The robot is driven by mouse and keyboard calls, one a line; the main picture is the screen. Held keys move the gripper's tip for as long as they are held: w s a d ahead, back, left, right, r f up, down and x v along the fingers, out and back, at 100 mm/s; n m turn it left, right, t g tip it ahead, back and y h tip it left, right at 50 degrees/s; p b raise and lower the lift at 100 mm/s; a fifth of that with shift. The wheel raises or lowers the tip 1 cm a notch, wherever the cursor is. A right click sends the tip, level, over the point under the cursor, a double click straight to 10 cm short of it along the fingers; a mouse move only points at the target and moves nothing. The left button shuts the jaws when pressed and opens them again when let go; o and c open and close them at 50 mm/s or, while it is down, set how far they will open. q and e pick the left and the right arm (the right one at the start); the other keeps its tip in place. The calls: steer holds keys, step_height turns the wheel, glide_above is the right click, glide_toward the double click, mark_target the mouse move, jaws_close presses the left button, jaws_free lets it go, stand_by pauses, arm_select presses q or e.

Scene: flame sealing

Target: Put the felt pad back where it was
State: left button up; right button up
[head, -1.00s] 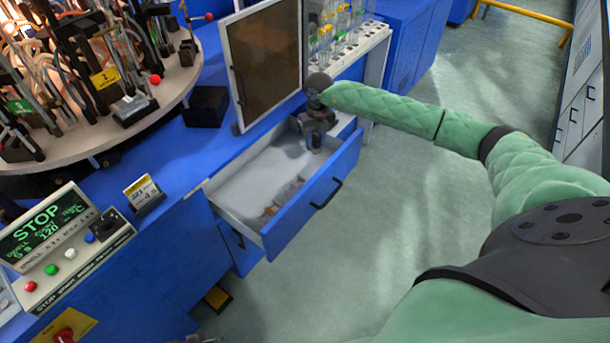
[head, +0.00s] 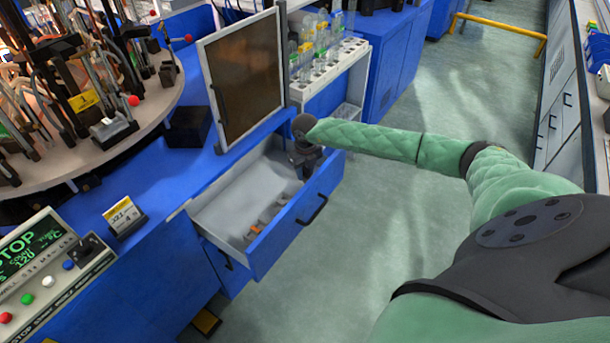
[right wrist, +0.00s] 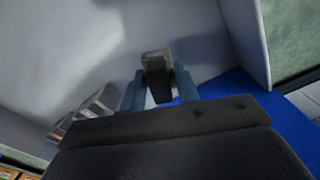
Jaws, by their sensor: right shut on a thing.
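My right gripper (head: 306,168) reaches down into the right end of the open drawer (head: 218,203). In the right wrist view, the right gripper (right wrist: 158,92) has its two blue-grey fingers shut on a small dark grey block with a paler end, which looks like the felt pad (right wrist: 156,66). The pale drawer interior lies beyond it; I cannot tell whether the pad touches the drawer floor. The pad is hidden behind the gripper in the head view. My left gripper is not in view.
Several small items (head: 256,230), some orange, lie along the drawer's front side. A dark framed panel (head: 243,80) stands behind the drawer. A tube rack (head: 330,65) is at the back. A round machine table (head: 150,120), a number card (head: 122,216) and a control box (head: 45,270) are left.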

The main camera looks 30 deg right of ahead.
step_height(320, 180, down, 2)
steer(key=shift+f, duration=0.25)
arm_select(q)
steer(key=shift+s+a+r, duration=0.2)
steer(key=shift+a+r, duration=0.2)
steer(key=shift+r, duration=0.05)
arm_select(e)
steer(key=o, duration=0.9)
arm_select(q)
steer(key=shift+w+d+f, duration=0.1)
